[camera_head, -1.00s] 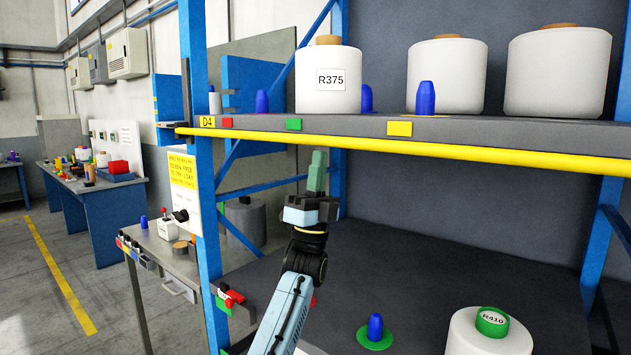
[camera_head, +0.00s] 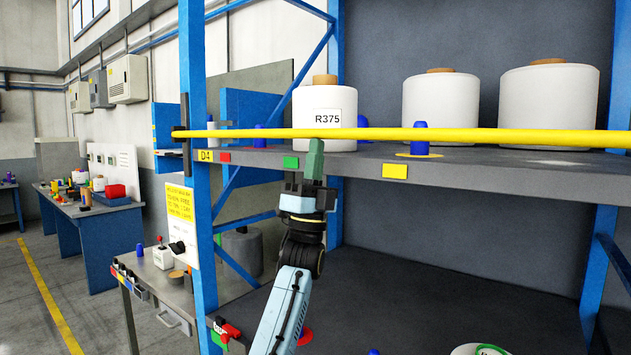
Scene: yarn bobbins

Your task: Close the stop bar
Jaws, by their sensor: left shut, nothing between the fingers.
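The yellow stop bar (camera_head: 400,135) runs across the front of the upper shelf, above the shelf's front edge. Its left end sits at a dark bracket (camera_head: 186,135) on the blue post. My left gripper (camera_head: 315,152) is shut and empty, pointing up in front of the shelf edge, with its green fingertips right at the underside of the bar. I cannot tell whether they touch it. My right gripper is not in view.
White bobbins stand on the upper shelf (camera_head: 480,165) behind the bar: the R375 bobbin (camera_head: 312,105), a middle one (camera_head: 440,110) and a right one (camera_head: 550,105). A blue upright (camera_head: 200,230) stands left of my arm. The lower shelf (camera_head: 430,290) has free room.

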